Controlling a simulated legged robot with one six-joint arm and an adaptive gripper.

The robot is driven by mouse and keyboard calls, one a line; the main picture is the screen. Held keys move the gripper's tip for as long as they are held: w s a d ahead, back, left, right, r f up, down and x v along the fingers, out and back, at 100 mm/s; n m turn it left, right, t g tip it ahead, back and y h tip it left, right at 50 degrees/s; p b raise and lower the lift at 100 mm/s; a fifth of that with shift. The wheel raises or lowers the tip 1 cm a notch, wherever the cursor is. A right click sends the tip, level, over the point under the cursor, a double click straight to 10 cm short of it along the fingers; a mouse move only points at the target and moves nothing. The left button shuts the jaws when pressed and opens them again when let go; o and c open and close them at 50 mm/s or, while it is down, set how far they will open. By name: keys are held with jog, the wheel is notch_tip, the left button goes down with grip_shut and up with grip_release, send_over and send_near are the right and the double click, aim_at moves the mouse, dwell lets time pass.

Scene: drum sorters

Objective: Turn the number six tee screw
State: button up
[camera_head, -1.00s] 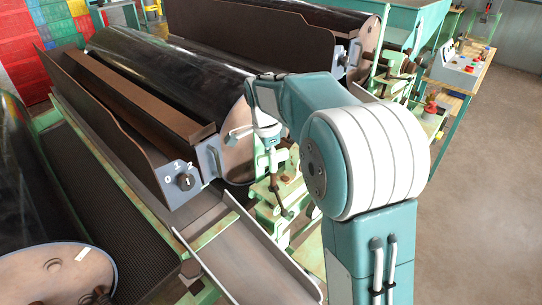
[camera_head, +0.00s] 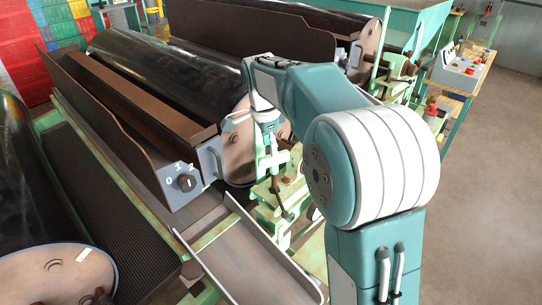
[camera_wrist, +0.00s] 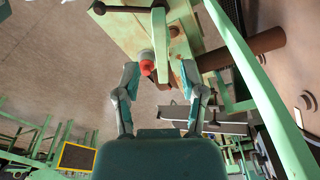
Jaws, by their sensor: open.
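My gripper (camera_wrist: 160,72) is open in the wrist view, with a finger on each side and nothing clearly held. Ahead of it is a pale green machine block (camera_wrist: 135,35) with a red-orange knob (camera_wrist: 147,64) between the fingertips in the picture. A dark T-shaped handle (camera_wrist: 125,9) lies across the top of the block. In the head view my gripper (camera_head: 268,135) hangs beside the drum's end, above green brackets with a dark screw handle (camera_head: 276,190). No number six is readable, so I cannot tell which screw bears it.
A black drum (camera_head: 170,85) lies behind a brown guard. A grey box with a dial (camera_head: 186,182) marked 0, 1, 2 is left of my gripper. A metal chute (camera_head: 250,255) slopes below. A control panel (camera_head: 460,72) stands at right, beside open floor (camera_head: 490,200).

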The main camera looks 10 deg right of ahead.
notch_tip(320, 180, up, 7)
jog(key=a, duration=0.1)
jog(key=shift+s, duration=0.15)
jog(key=s+d+r+n+t, duration=0.1)
jog(key=s+r+n+t, duration=0.1)
jog(key=s+n, duration=0.9)
jog(key=s+f+n+t+y, duration=0.1)
jog(key=s+f+n+t, duration=0.2)
jog(key=s, duration=1.4)
notch_tip(320, 180, down, 5)
jog(key=shift+s+d+n, duration=0.3)
jog(key=shift+s+n, duration=0.05)
jog(key=shift+n, duration=0.75)
